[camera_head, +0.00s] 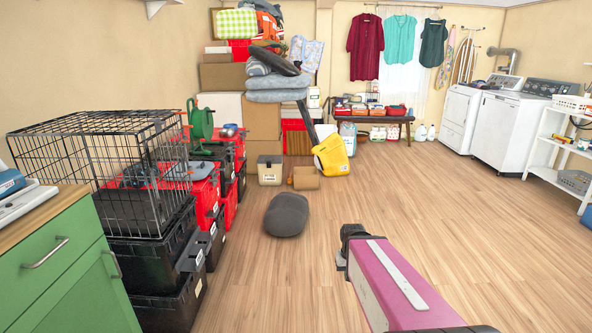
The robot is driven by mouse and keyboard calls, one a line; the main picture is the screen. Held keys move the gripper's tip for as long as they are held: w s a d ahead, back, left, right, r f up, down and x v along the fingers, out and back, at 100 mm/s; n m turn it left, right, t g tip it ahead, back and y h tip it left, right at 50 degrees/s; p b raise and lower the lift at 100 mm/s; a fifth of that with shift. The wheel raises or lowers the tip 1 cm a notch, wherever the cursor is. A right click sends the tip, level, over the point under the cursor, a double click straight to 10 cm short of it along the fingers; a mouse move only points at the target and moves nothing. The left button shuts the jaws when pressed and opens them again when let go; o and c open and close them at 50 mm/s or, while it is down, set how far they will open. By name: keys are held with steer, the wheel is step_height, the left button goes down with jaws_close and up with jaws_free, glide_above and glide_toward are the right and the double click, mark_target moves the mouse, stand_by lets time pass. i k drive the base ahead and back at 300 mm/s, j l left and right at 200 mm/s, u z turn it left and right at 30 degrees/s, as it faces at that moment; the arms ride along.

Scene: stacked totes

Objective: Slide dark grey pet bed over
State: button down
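A dark grey, rounded, cushion-like thing (286,214) lies on the wood floor near the middle, and it looks like the pet bed. It stands clear of the stacked totes to its left, with bare floor around it. My arm reaches in from the bottom right, with a magenta link ending in a dark joint to the right of the grey cushion and apart from it. I cannot make out any gripper fingers in this view.
Stacked black and red totes (211,247) with a wire crate (100,170) on top line the left. A green cabinet (65,262) is nearer. A tilted yellow bucket (331,155) and small boxes (306,178) stand behind the cushion. The right floor is open.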

mark_target(286, 213)
steer(key=i, duration=0.55)
steer(key=i+l+u, duration=0.1)
steer(key=i, duration=0.45)
steer(key=i+l, duration=0.1)
steer(key=i, duration=0.45)
steer(key=i+u, duration=0.1)
steer(key=i, duration=0.45)
steer(key=i+l, duration=0.2)
steer(key=i, duration=0.35)
steer(key=i+l+u, duration=0.15)
steer(key=i, duration=0.4)
